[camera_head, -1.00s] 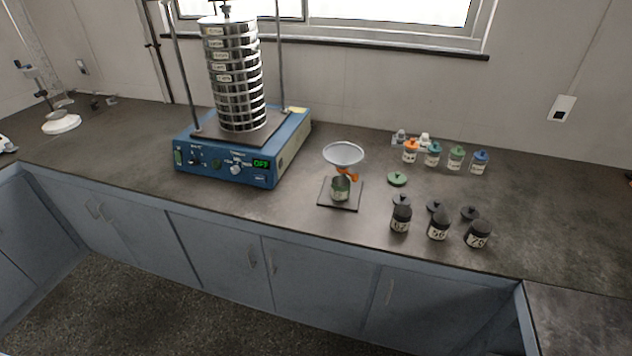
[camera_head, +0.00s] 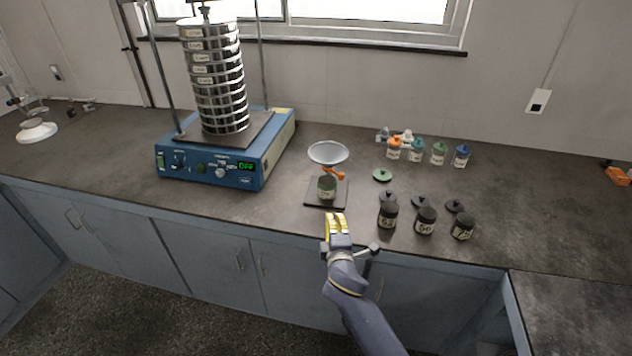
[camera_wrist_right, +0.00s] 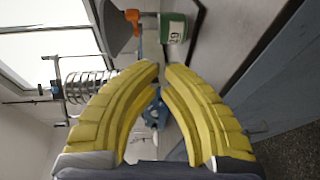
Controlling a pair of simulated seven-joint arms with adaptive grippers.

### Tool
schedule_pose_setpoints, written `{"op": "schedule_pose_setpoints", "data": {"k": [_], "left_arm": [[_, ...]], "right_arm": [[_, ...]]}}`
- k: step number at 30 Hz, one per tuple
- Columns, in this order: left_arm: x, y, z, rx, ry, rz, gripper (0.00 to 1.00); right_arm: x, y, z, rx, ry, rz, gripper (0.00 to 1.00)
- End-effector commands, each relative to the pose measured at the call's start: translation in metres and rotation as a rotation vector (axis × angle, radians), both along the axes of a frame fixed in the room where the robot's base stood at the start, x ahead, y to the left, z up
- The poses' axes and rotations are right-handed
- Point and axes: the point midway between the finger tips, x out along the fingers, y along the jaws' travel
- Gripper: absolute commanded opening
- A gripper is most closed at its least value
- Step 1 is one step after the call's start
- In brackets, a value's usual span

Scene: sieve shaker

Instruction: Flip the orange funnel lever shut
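The funnel (camera_head: 328,152) is a clear, wide cone above a small dark base plate (camera_head: 312,199). Its orange lever (camera_head: 334,173) sticks out below the cone, toward the right. A green jar (camera_head: 327,188) with a pale label stands under the funnel. My right gripper (camera_head: 336,217), with yellow fingers, is in front of the plate, apart from the lever. In the right wrist view its fingertips (camera_wrist_right: 162,66) nearly meet, with a narrow gap and nothing held. The orange lever (camera_wrist_right: 133,17) and the jar (camera_wrist_right: 172,45) show beyond the fingertips. My left gripper is not in view.
A blue sieve shaker (camera_head: 218,172) with a tall sieve stack (camera_head: 217,85) stands left of the funnel. Dark numbered bottles (camera_head: 388,216) stand close to the right, near a green lid (camera_head: 382,175). Colour-capped bottles (camera_head: 416,150) stand behind. The far right counter is mostly clear.

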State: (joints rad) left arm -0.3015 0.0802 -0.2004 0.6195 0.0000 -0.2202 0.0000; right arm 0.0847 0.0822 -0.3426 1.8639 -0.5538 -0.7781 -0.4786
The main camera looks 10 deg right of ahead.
Motion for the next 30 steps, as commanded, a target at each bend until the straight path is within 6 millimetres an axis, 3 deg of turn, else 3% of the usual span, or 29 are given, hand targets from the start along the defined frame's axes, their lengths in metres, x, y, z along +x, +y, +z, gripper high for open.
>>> {"op": "schedule_pose_setpoints", "data": {"k": [3,9,23,30], "left_arm": [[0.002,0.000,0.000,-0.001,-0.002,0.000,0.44],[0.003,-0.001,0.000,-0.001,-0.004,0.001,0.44],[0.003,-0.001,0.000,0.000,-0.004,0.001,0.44],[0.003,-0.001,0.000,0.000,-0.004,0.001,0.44]], "right_arm": [[0.006,0.001,0.026,-0.037,-0.047,-0.006,0.00],[0.010,0.001,0.043,-0.065,-0.078,-0.011,0.00],[0.014,0.001,0.044,-0.066,-0.080,-0.011,0.00],[0.043,-0.004,0.043,-0.068,-0.080,-0.011,0.00]]}}
